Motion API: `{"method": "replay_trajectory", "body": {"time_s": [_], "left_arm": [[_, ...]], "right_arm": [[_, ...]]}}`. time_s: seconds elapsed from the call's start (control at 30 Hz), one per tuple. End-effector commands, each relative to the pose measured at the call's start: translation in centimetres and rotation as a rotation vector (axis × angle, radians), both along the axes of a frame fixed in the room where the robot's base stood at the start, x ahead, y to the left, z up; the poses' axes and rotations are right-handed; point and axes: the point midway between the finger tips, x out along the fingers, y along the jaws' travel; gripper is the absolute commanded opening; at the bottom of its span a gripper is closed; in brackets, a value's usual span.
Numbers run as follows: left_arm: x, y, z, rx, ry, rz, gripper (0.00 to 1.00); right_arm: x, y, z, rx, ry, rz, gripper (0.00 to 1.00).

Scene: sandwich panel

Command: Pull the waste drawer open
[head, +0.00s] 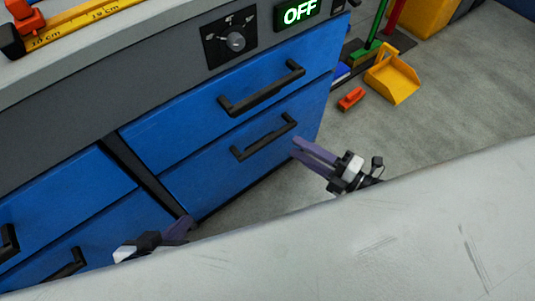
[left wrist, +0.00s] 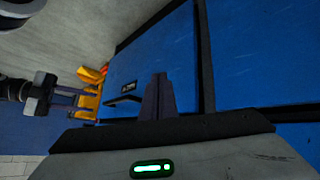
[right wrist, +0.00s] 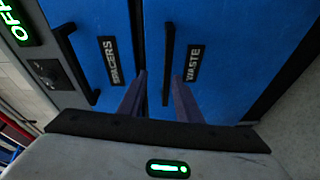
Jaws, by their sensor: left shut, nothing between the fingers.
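The waste drawer (head: 215,172) is the lower blue front in the right-hand column in the head view, and it looks closed. Its black bar handle (head: 264,139) is level. In the right wrist view, the WASTE label (right wrist: 195,63) sits beside that handle (right wrist: 168,60). My right gripper (head: 297,148) is open and points at the handle from the right; in the head view its fingers look apart from it. In the right wrist view the handle's lower end lies between the fingertips. My left gripper (head: 186,222) is shut and empty, low in front of the drawers.
The SPACERS drawer (head: 225,95) with its own handle sits directly above. More blue drawers (head: 55,200) stand to the left. A panel with a knob (head: 235,41) and an OFF display (head: 299,11) is higher. A yellow dustpan (head: 392,78) and red brush (head: 351,98) lie on the floor.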

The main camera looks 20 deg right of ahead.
Motion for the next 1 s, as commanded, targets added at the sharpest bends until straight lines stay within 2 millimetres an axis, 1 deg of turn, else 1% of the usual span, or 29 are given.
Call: {"method": "replay_trajectory", "body": {"time_s": [0.03,0.13,0.23,0.37,0.6,0.7,0.83,1.0], "left_arm": [[0.1,-0.2,-1.1,-0.003,0.001,-0.007,0.00],[0.0,-0.4,-1.2,-0.007,0.005,-0.014,0.00],[0.0,-0.5,-1.1,-0.008,0.009,-0.019,0.00],[0.0,-0.6,-1.2,-0.006,0.016,-0.028,0.00],[0.1,-1.0,-1.7,-0.002,0.032,-0.050,0.00],[0.0,-1.1,-1.9,0.001,0.040,-0.059,0.00],[0.0,-1.3,-1.8,-0.001,0.042,-0.065,0.00],[0.0,-1.3,-1.9,-0.001,0.046,-0.068,0.00]], "right_arm": [[-0.1,0.0,-1.5,-0.035,-0.037,0.042,0.31],[-0.5,0.2,-2.0,-0.077,-0.082,0.096,0.31],[-0.2,0.7,-1.9,-0.089,-0.098,0.115,0.31],[1.2,2.0,-1.8,-0.087,-0.100,0.115,0.31],[4.5,5.1,-1.8,-0.085,-0.098,0.115,0.31],[5.6,6.1,-1.8,-0.085,-0.097,0.114,0.31],[6.5,6.9,-1.8,-0.084,-0.095,0.113,0.31],[6.8,7.3,-1.8,-0.085,-0.093,0.113,0.31]]}}
